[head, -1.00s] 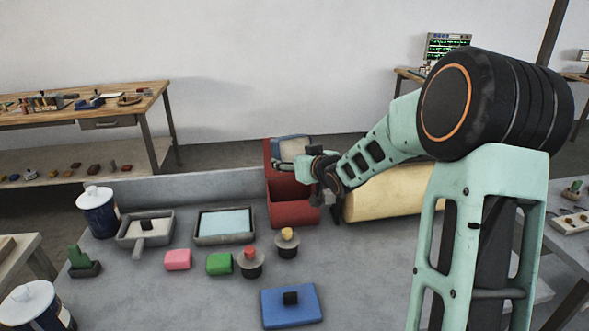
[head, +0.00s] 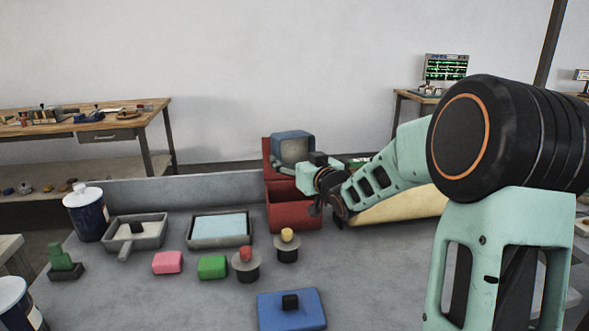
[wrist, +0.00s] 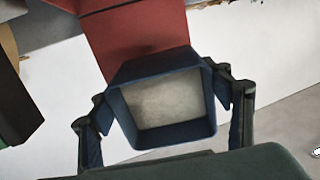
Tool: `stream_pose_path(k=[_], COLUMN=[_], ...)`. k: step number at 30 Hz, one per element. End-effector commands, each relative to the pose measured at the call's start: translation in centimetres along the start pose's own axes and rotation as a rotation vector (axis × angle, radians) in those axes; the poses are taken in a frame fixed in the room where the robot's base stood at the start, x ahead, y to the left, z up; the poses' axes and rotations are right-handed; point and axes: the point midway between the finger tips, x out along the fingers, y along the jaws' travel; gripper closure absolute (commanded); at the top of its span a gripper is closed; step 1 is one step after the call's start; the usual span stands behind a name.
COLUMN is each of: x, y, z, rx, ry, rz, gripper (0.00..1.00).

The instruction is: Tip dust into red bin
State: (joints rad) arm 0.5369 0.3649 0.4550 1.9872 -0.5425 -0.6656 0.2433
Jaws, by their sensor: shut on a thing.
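A blue open-topped container (head: 292,137) is held above the red bin (head: 290,215), tipped so its mouth faces the head camera. My gripper (head: 312,172) is shut on it from the right. In the wrist view, the dark fingers grip both sides of the blue container (wrist: 162,70). Its pale grey inside shows there; I cannot tell whether that is dust or bare floor. The red bin is open, with a tall red back panel, which also shows in the wrist view (wrist: 120,35). The bin's bottom is hidden, and no falling dust is visible.
A cream roll (head: 395,207) lies right of the bin behind my arm. On the grey table are a dustpan-like tray (head: 150,240), a tray with a light-blue inside (head: 244,241), pink (head: 167,262) and green (head: 212,267) blocks, and a blue lid (head: 291,312).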

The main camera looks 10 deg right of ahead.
Motion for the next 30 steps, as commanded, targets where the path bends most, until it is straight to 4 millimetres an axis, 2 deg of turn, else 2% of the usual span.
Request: stream_pose_path(k=[2, 30], x=[0.05, 0.53], y=[0.0, -0.05], z=[0.52, 0.68], rx=[-0.001, 0.0], ry=[0.021, 0.255], rz=[0.0, 0.0], gripper=[0.61, 0.61])
